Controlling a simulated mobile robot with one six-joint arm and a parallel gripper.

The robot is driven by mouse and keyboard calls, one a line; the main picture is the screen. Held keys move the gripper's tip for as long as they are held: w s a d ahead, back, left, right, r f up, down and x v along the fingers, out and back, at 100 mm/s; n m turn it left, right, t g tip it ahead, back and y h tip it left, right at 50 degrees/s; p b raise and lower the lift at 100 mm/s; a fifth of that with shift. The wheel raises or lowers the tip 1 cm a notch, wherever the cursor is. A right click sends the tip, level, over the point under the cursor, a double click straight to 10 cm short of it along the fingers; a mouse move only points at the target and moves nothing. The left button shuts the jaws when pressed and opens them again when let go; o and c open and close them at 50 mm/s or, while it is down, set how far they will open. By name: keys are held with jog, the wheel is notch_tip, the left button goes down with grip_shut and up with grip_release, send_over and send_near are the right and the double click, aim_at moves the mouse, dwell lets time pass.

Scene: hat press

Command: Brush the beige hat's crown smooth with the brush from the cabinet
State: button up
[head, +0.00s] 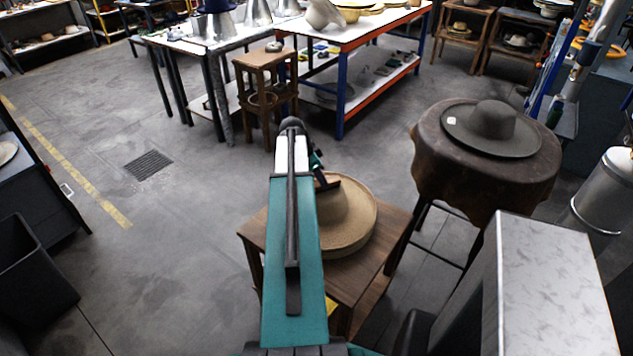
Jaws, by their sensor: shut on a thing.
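The beige hat (358,226) lies brim down on a small wooden table (380,268) in the middle of the head view. My arm hides its left part. My gripper (317,163) is partly hidden behind my arm, just above and at the far side of the hat's crown. It is shut on a dark brown bar-like thing, which looks like the brush (329,183). The brush lies across the top of the crown and seems to touch it; exact contact cannot be told. The gripper's fingers are too small and covered to see clearly.
A dark wide-brimmed hat (492,128) sits on a round brown-covered stand (440,165) at right. A grey cabinet-like box (550,285) stands front right. A wooden stool (265,80) and worktables (355,32) stand behind. The floor at left is open.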

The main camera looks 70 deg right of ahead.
jog(key=shift+s+d, duration=1)
jog(key=shift+s, duration=0.05)
jog(key=shift+w+a+f, duration=0.1)
jog(key=shift+w+a+b, duration=0.45)
jog(key=shift+w+a, duration=1.05)
jog(key=shift+s+d, duration=0.15)
jog(key=shift+s+d, duration=1.45)
jog(key=shift+s, duration=0.05)
jog(key=shift+w+a, duration=0.1)
jog(key=shift+w, duration=0.05)
jog(key=shift+w+a+b, duration=0.45)
jog(key=shift+w+a, duration=1.05)
jog(key=shift+s+d, duration=0.1)
